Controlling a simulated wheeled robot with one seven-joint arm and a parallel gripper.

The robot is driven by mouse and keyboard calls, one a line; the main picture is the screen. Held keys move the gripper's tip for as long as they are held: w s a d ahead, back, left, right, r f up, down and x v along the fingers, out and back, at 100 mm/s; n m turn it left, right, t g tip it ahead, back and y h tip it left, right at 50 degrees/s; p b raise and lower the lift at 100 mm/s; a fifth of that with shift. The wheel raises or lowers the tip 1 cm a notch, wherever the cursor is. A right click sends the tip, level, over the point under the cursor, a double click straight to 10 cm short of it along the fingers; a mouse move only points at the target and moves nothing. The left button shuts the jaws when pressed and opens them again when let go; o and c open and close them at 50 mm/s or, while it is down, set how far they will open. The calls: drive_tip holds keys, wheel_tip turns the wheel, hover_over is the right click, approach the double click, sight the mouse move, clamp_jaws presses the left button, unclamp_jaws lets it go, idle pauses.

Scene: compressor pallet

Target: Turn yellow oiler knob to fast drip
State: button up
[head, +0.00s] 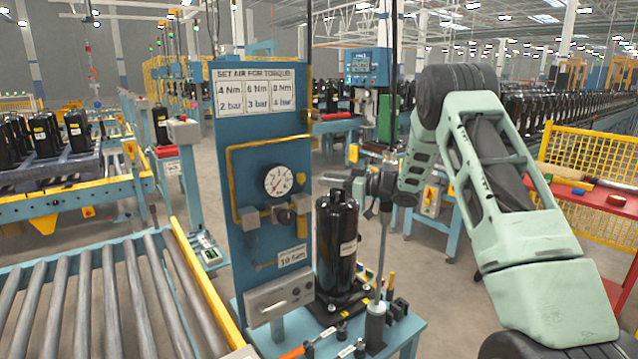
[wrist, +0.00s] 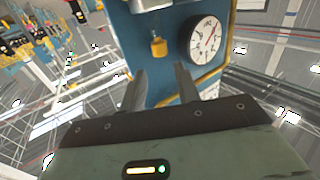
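A small yellow knob (wrist: 158,47) shows in the wrist view, on a grey fitting at the blue panel (head: 240,130), beside the round white gauge (wrist: 208,40). In the head view my gripper (head: 335,182) is right of the panel.
A black compressor (head: 336,245) stands on the blue bench below my gripper. A thin upright rod on a dark cylinder (head: 375,325) stands close by. A yellow pipe (head: 232,170) frames the gauge. A roller conveyor (head: 100,300) lies left. A red table (head: 590,195) is at right.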

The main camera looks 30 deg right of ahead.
drive_tip(key=shift+s+d, duration=0.15)
drive_tip(key=shift+s, duration=0.15)
drive_tip(key=m+t+h+p, duration=0.3)
drive_tip(key=m+h+p, duration=0.3)
drive_tip(key=h, duration=0.5)
approach(303, 178)
drive_tip(key=shift+m, duration=0.6)
drive_tip(key=w+p, duration=0.2)
drive_tip(key=w, duration=0.1)
drive_tip(key=w+p, duration=0.3)
drive_tip(key=w, duration=0.1)
drive_tip(key=shift+d+r, duration=0.1)
drive_tip(key=shift+d, duration=0.15)
drive_tip(key=shift+w, duration=0.9)
